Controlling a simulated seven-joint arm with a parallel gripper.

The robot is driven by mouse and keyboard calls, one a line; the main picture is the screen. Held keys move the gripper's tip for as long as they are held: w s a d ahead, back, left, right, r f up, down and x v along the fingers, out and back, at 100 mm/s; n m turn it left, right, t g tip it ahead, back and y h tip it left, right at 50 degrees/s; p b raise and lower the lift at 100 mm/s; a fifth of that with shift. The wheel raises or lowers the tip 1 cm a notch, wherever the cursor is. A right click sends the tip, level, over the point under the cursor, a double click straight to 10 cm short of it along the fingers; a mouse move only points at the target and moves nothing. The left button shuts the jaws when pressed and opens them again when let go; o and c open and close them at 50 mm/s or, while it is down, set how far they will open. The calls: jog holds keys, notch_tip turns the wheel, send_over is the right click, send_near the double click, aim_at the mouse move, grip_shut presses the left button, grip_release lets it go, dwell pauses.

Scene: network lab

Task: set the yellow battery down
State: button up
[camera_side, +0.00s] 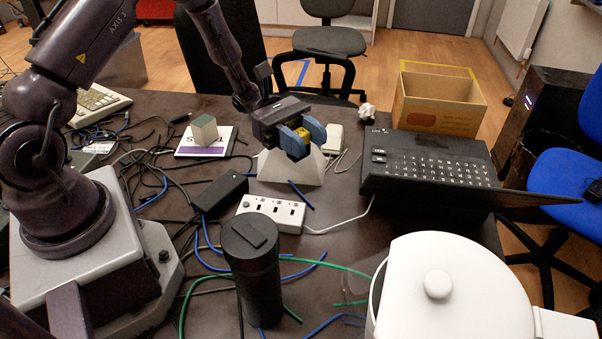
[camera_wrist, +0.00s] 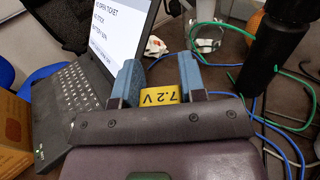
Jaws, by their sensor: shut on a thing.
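The yellow battery (camera_wrist: 160,97), marked "7.2 V", sits between the two blue fingers of my gripper (camera_wrist: 157,82) in the wrist view. In the side view my gripper (camera_side: 301,138) is shut on the battery, and only a small yellow patch of it (camera_side: 303,132) shows between the fingers. A pale wedge-shaped block (camera_side: 292,173) stands on the table (camera_side: 345,215) just below and behind the fingers. I cannot tell whether the fingers touch it. The underside of the battery is hidden.
A black cylinder (camera_side: 253,275) and white lidded pot (camera_side: 425,285) stand nearer. Cables (camera_side: 180,205) cover the left. A small block (camera_side: 204,130) sits on a card.

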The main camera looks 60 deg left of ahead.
jog(key=w+a+r+n+t+y, duration=0.35)
jog(key=a+n+t+y, duration=0.25)
jog(key=n+t+y, duration=0.55)
notch_tip(320, 180, up, 11)
jog(key=n+t+y, duration=0.1)
jog(key=n+t, duration=0.1)
jog(key=t, duration=0.2)
jog(key=shift+w+d+f+m+g+h, duration=0.7)
jog(key=shift+d+f+h, duration=0.65)
jog(key=shift+f, duration=3.25)
jog(key=shift+w+d+f+m+g+h, duration=0.35)
jog(key=shift+d+f+m+g+h, duration=1)
jog(key=shift+f, duration=3.25)
jog(key=shift+w+d+f+m+g+h, duration=0.2)
jog(key=shift+w+d+f+m+h, duration=1.1)
jog(key=shift+f, duration=3.3)
